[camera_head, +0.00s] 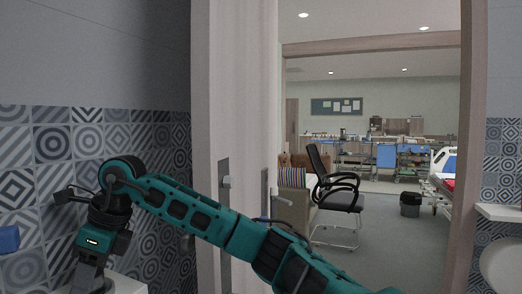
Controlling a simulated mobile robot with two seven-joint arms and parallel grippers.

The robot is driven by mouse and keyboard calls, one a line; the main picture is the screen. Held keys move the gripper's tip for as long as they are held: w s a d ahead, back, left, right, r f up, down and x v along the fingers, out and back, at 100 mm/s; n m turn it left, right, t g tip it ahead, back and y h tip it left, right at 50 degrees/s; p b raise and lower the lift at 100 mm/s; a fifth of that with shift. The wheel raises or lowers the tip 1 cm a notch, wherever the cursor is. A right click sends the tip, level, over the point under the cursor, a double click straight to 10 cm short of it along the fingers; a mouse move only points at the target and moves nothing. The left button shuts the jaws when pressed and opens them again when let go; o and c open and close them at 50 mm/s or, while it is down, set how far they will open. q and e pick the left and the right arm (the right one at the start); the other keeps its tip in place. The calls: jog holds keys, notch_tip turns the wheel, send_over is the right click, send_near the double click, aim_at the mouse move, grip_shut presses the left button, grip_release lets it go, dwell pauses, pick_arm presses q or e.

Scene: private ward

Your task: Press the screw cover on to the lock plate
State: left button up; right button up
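A tall pale door panel (235,60) stands in the middle, with its edge towards me. A grey metal lock plate (223,192) with a small protruding block (226,182) is on it. Another narrow metal plate with a lever-like part (274,191) shows just right of it. I cannot make out a separate screw cover. A teal and black arm of mine, apparently the right, enters from the bottom right, crosses below the lock plate and bends down at the left. Its dark hand end (88,275) is near the bottom left; its fingers are not clear. My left gripper is not in view.
The patterned tile wall (50,150) is close behind the arm's far end. A white surface (127,284) lies below it, and a blue object (8,240) is at the left edge. Through the doorway are a black chair (340,195), a bin (410,204) and a bed (445,162).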

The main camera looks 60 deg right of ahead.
jog(key=c, duration=0.4)
jog(key=shift+r+p, duration=2.75)
jog(key=shift+r, duration=0.35)
jog(key=shift+c, duration=0.2)
jog(key=shift+f, duration=0.1)
